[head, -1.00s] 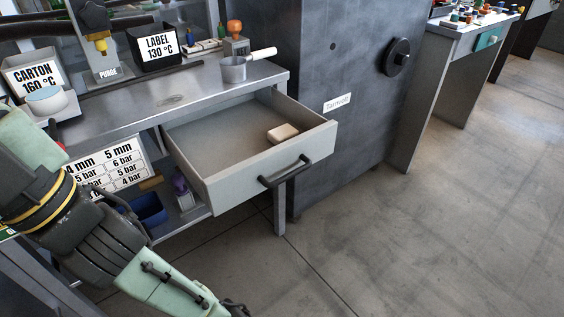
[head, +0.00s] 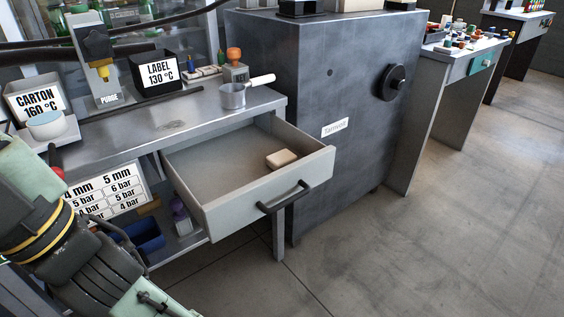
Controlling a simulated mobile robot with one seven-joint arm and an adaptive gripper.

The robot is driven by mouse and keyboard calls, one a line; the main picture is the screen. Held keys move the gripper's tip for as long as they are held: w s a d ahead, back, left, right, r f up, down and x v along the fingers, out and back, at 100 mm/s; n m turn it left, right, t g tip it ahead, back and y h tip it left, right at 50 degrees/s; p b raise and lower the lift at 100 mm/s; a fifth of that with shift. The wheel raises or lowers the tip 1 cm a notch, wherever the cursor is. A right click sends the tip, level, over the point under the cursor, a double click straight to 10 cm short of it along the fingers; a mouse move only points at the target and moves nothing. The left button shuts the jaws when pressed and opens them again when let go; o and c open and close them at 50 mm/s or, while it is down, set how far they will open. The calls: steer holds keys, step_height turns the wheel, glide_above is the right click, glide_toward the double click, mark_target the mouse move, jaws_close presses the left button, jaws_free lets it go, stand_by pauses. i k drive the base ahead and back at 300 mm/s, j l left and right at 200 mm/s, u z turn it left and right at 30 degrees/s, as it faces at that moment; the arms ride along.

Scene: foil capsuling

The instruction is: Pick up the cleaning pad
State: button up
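A small cream-coloured block (head: 281,159), which looks like the cleaning pad, lies flat in the open drawer (head: 225,180). It sits near the drawer's right side, toward the front panel. The drawer is pulled out from under the metal bench and holds nothing else that I can see. My arm shows at the lower left, bending down and out of the picture. My gripper is outside the head view.
On the bench (head: 130,122) stand a small saucepan (head: 234,95), a stamp with an orange knob (head: 235,67), a LABEL box (head: 157,71) and a CARTON box (head: 35,107). A dark metal cabinet (head: 315,90) stands right of the drawer. A blue bin (head: 143,237) is below. Floor in front is clear.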

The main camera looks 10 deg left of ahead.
mark_target(280, 160)
steer(key=u, duration=1.8)
steer(key=z, duration=1.5)
steer(key=j+z, duration=0.5)
steer(key=k+j+z, duration=0.15)
steer(key=j+z, duration=0.35)
steer(key=i+j, duration=0.25)
steer(key=i, duration=0.2)
steer(key=i+j, duration=0.2)
steer(key=i, duration=0.25)
